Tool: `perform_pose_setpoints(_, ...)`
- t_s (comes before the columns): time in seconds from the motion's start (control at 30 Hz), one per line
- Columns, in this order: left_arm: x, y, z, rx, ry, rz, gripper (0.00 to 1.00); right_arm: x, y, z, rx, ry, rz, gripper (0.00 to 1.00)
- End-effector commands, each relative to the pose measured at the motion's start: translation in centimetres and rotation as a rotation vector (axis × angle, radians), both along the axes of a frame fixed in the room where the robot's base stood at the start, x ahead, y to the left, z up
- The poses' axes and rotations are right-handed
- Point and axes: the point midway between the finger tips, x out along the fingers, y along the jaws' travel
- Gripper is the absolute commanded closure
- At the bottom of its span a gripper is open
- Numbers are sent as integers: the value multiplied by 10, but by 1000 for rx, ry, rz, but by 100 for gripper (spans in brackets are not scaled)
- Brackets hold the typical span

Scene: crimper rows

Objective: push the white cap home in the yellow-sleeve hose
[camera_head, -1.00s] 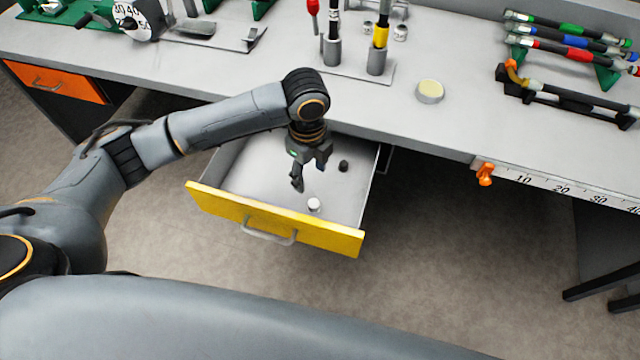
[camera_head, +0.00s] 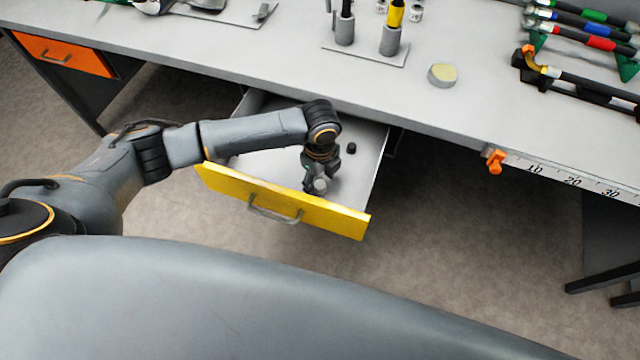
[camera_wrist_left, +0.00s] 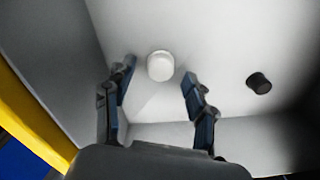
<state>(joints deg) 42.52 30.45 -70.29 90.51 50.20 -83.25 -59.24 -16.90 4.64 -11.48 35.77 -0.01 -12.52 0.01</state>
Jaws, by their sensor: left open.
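The white cap (camera_wrist_left: 160,66) lies on the floor of the open drawer. In the left wrist view it shows between and slightly beyond my fingertips, touching neither as far as I can see. My left gripper (camera_head: 316,188) is open and points down into the drawer near its yellow front; in the wrist view its two fingers (camera_wrist_left: 159,74) are spread. In the head view the gripper largely hides the cap. The yellow-sleeve hose (camera_head: 396,14) stands upright in a grey holder on the bench, its top cut off by the frame. My right gripper is not in view.
A black cap (camera_head: 351,148) lies in the drawer (camera_head: 374,160), right of my gripper; it also shows in the wrist view (camera_wrist_left: 259,83). The drawer's yellow front (camera_head: 285,203) and walls surround the gripper. A round yellowish-topped piece (camera_head: 442,75) sits on the bench.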

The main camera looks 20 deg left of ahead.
Motion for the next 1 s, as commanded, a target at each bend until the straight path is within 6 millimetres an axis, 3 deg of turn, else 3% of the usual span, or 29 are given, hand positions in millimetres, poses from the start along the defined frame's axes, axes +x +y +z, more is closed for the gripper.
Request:
perform_pose_setpoints(0.13,0,0,-15,1,0,0,44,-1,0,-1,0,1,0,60)
perform_pose_setpoints(0.37,0,0,-16,0,-1,-1,44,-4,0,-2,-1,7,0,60)
perform_pose_setpoints(0.57,1,1,-16,0,-1,0,81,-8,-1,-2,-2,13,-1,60)
perform_pose_setpoints(0.6,0,1,-16,0,-1,0,82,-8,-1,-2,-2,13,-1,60)
perform_pose_setpoints(1.0,1,0,-8,0,-3,0,83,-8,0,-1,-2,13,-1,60)
